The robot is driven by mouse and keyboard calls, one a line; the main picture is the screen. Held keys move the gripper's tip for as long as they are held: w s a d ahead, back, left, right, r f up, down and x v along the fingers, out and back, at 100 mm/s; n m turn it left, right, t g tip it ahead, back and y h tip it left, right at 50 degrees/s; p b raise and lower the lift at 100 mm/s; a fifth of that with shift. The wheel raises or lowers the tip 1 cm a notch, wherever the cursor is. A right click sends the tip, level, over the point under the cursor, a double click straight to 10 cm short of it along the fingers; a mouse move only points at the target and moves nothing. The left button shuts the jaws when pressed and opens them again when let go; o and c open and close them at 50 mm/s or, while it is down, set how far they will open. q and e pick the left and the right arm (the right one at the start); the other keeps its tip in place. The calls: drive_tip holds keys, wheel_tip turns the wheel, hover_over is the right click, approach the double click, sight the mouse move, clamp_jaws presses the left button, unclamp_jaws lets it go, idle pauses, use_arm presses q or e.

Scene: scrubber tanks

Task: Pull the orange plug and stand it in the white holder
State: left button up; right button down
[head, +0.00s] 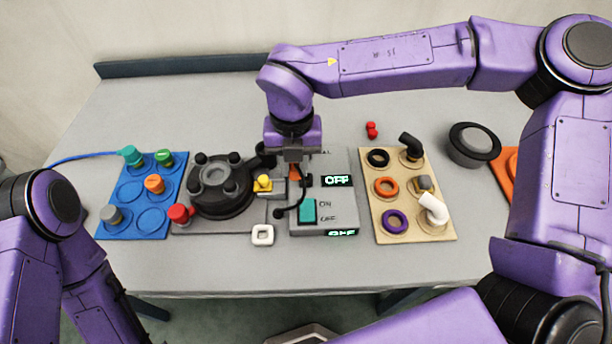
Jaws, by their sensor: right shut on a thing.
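My right gripper (297,165) points down at the left edge of the grey control box and is shut on the orange plug. Only a small orange part of the plug (294,174) shows below the jaws; the fingers hide the rest. I cannot tell whether the plug is still seated in the box. A black cable curves down beside it. The white holder (262,235), a small square with a hole, lies empty on the table, left of the box's lower part. My left arm is at the lower left; its gripper is out of view.
The control box (338,206) shows OFF displays and a teal switch (307,210). A black pump (218,188) with red and yellow knobs stands left, then a blue tray (127,222) of caps. A beige board (408,229) with rings and elbows is right. The front table strip is clear.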

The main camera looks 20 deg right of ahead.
drive_tip(key=s+a+b, duration=0.1)
drive_tip(key=s+a, duration=0.5)
drive_tip(key=a, duration=0.3)
drive_tip(key=shift+s+a, duration=0.15)
drive_tip(key=shift+s, duration=0.1)
wheel_tip(320, 180, down, 6)
drive_tip(key=b, duration=0.4)
drive_tip(key=shift+f, duration=0.4)
drive_tip(key=shift+r, duration=0.1)
